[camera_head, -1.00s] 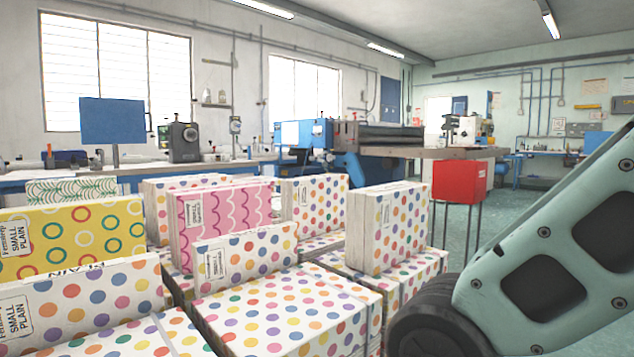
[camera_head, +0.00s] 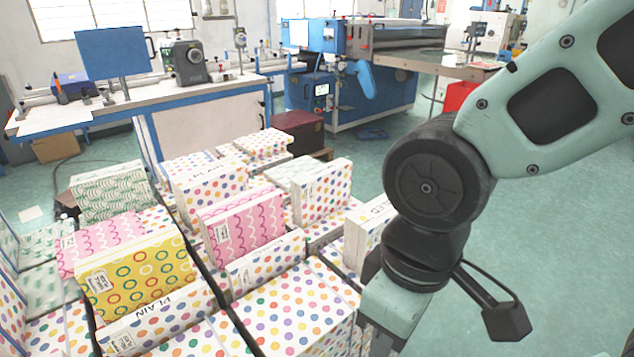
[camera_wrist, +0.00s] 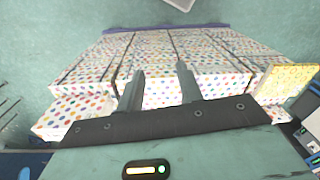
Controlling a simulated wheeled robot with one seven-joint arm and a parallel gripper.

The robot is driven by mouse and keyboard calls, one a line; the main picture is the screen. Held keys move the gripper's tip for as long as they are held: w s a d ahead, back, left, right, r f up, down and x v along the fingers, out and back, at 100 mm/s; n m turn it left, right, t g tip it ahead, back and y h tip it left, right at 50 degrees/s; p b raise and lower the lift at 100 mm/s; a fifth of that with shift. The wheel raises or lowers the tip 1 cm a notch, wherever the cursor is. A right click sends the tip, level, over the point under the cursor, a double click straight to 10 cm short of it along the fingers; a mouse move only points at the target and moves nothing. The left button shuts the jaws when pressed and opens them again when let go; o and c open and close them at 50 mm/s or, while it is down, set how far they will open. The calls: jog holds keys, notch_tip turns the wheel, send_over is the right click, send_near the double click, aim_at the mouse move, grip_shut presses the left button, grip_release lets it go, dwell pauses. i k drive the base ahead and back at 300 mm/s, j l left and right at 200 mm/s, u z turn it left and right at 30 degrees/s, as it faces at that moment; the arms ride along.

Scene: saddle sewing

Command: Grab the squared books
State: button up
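Stacks of patterned books fill the lower left of the head view. Most are white with coloured dots, such as the large stack (camera_head: 295,310); a yellow book with rings (camera_head: 140,275), a pink wavy book (camera_head: 243,232) and a green-patterned book (camera_head: 110,195) stand among them. I see no clearly squared pattern; which books are the squared ones I cannot tell. In the wrist view my gripper (camera_wrist: 160,68) has its two fingers apart over dotted books (camera_wrist: 165,92), with nothing visibly clamped. A yellow book (camera_wrist: 288,82) shows at right. In the head view the fingers are hidden.
A workbench (camera_head: 75,115) with a blue panel (camera_head: 110,52) stands behind the books. A blue machine (camera_head: 340,95) is at the back centre. A dark red box (camera_head: 298,133) is on the floor behind the stacks. The green floor at right is open.

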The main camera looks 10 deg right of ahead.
aim_at(316, 193)
jog(key=i+l+u, duration=0.4)
jog(key=l, duration=0.3)
jog(key=i+l+u, duration=0.1)
jog(key=l+u, duration=0.3)
jog(key=l, duration=0.3)
jog(key=i+l+u, duration=0.1)
jog(key=l+u, duration=0.35)
jog(key=l, duration=0.35)
jog(key=l+u, duration=0.4)
jog(key=l, duration=0.4)
jog(key=k+l+u, duration=0.2)
jog(key=l+u, duration=0.2)
jog(key=l, duration=0.35)
jog(key=i+j, duration=0.1)
jog(key=j, duration=0.3)
jog(key=i, duration=0.05)
